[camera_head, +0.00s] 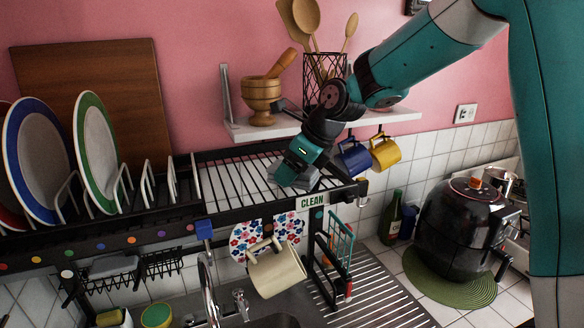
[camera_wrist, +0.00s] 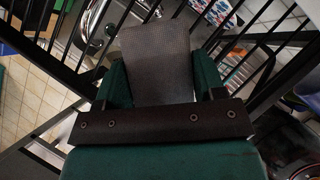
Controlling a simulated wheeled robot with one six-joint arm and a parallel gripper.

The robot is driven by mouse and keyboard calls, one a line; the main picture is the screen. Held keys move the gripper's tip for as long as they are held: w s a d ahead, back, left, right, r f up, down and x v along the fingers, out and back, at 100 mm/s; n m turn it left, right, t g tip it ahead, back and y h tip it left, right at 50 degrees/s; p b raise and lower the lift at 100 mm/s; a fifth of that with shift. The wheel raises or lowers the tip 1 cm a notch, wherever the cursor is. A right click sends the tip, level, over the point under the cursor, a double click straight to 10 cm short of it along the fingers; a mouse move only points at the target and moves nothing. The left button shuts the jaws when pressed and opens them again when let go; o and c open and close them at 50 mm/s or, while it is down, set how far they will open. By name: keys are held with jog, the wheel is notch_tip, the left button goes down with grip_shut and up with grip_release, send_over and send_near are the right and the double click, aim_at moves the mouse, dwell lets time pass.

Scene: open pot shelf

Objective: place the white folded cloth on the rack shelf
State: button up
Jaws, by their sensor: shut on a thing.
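The white folded cloth (camera_wrist: 157,55) looks grey in the wrist view and stands out between my gripper's fingers. In the head view the cloth (camera_head: 308,183) is mostly hidden by my gripper (camera_head: 297,176), with only pale edges showing. My gripper is shut on the cloth. It is at the right end of the black barred rack shelf (camera_head: 228,185), low over the bars. I cannot tell whether the cloth touches the bars. The bars also show around the cloth in the wrist view.
Plates (camera_head: 97,140) stand in slots at the rack's left. A white wall shelf (camera_head: 245,132) holds a wooden mortar (camera_head: 262,100) and a wire utensil holder (camera_head: 325,85) close to my arm. Blue (camera_head: 353,160) and yellow (camera_head: 384,152) mugs hang near my gripper. The rack's middle bars are clear.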

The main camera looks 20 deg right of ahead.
jog(key=shift+f, duration=0.4)
jog(key=shift+f, duration=0.1)
jog(key=o, duration=0.9)
jog(key=b+v, duration=0.4)
jog(key=v, duration=0.8)
jog(key=s+a+f+n+g, duration=0.1)
jog(key=s+a+f+n, duration=0.3)
jog(key=s+n, duration=0.4)
jog(key=s+a+f+n+g, duration=0.2)
jog(key=s+n, duration=0.7)
jog(key=n, duration=0.5)
jog(key=s+a+f+n+g, duration=0.1)
jog(key=s+a+f+n, duration=0.4)
jog(key=s+n, duration=0.3)
jog(key=a+n, duration=0.1)
jog(key=n, duration=0.3)
jog(key=shift+s+f+g, duration=0.15)
jog(key=shift+f+g, duration=0.15)
